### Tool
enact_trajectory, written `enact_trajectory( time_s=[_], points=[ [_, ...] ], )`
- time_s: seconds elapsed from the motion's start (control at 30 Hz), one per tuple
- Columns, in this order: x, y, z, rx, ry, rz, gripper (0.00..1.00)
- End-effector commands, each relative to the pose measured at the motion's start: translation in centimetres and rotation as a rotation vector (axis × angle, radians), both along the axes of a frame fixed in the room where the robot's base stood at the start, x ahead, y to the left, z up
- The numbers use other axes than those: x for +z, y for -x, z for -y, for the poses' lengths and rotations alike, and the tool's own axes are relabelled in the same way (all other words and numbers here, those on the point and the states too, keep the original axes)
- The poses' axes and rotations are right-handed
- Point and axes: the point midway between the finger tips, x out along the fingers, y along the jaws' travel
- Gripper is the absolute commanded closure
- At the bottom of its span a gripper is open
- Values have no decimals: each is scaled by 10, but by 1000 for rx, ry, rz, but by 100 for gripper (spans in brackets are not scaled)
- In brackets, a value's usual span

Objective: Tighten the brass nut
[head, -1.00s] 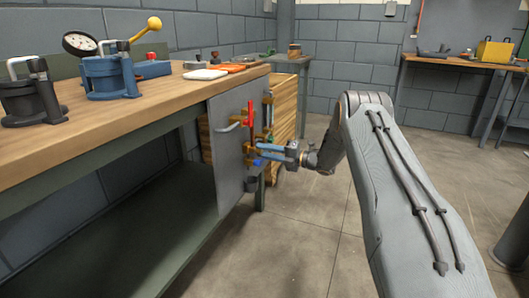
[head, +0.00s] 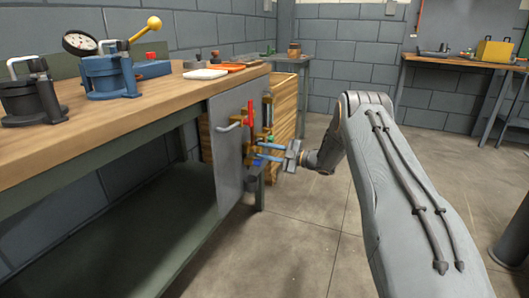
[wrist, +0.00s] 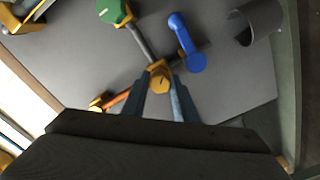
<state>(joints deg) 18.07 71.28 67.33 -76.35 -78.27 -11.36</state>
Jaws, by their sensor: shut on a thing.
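The brass nut (wrist: 160,76) is a small yellow-gold faceted piece at the end of a grey pipe on a grey panel (wrist: 75,55). In the wrist view, my gripper (wrist: 160,88) has its two blue-grey fingers on either side of the nut, shut on it. In the head view, my gripper (head: 262,152) reaches in from the right to the fittings on the upright panel (head: 228,160) at the bench's end. The nut itself is hard to make out there among the fingers and fittings.
Close to the nut are a blue lever (wrist: 187,42), a green knob (wrist: 113,10), an orange-red lever (wrist: 118,98) and a grey cup (wrist: 255,20). A red handle (head: 249,114) stands above my gripper.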

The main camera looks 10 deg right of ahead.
Motion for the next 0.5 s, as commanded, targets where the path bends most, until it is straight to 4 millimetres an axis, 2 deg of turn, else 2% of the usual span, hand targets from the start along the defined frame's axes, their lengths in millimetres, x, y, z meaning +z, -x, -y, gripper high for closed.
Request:
enact_trajectory(
  time_s=[0.5],
  points=[
    [-2,1,2,-3,-252,-349,96]
  ],
)
